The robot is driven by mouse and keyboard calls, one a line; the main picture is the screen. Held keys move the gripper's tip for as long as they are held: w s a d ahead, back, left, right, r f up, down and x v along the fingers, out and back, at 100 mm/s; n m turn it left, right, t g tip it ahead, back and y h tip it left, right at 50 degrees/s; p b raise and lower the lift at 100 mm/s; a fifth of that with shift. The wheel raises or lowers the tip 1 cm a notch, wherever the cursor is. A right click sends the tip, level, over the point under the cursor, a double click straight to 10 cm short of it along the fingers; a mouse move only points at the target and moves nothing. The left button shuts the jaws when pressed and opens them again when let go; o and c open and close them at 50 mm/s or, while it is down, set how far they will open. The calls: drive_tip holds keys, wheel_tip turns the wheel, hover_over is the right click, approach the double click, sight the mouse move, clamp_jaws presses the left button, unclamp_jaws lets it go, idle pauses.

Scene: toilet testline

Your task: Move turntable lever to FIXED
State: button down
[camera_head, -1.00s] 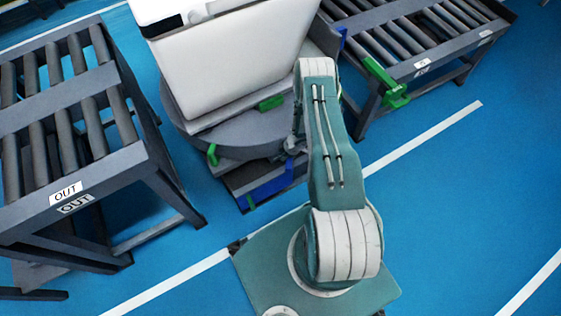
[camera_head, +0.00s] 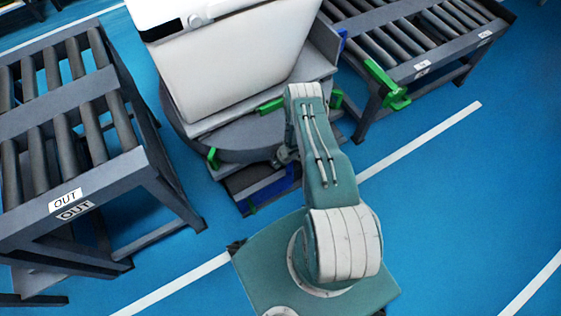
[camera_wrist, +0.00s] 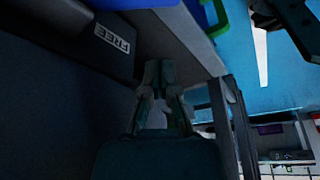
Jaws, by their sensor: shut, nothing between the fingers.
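The round dark grey turntable (camera_head: 235,140) carries a big white box-shaped unit (camera_head: 240,60). A green lever (camera_head: 212,158) sticks out at its front left rim; more green parts show by the unit's base (camera_head: 270,106) and right of my arm (camera_head: 337,99). I cannot tell which is the turntable lever. In the wrist view, a FREE label (camera_wrist: 113,38) sits on a dark panel at upper left, and a green part (camera_wrist: 214,18) is at the top. My gripper (camera_wrist: 160,68) is shut and empty, below and right of the label. In the head view my arm mostly hides it.
A roller conveyor marked OUT (camera_head: 75,140) stands at left. Another roller conveyor (camera_head: 420,50) with a green handle (camera_head: 388,85) is at upper right. A blue bracket (camera_head: 275,188) sits low below the turntable. Blue floor with white lines is open at lower right.

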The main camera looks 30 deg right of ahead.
sight(290, 164)
drive_tip(key=x, duration=0.3)
drive_tip(key=shift+f, duration=0.4)
drive_tip(key=shift+s+d+r, duration=0.1)
drive_tip(key=shift+s+d, duration=0.25)
drive_tip(key=shift+d, duration=0.2)
drive_tip(key=shift+s+d+r, duration=0.1)
drive_tip(key=shift+s+d, duration=0.25)
drive_tip(key=shift+d, duration=0.2)
drive_tip(key=shift+s+d, duration=0.35)
drive_tip(key=shift+d, duration=0.15)
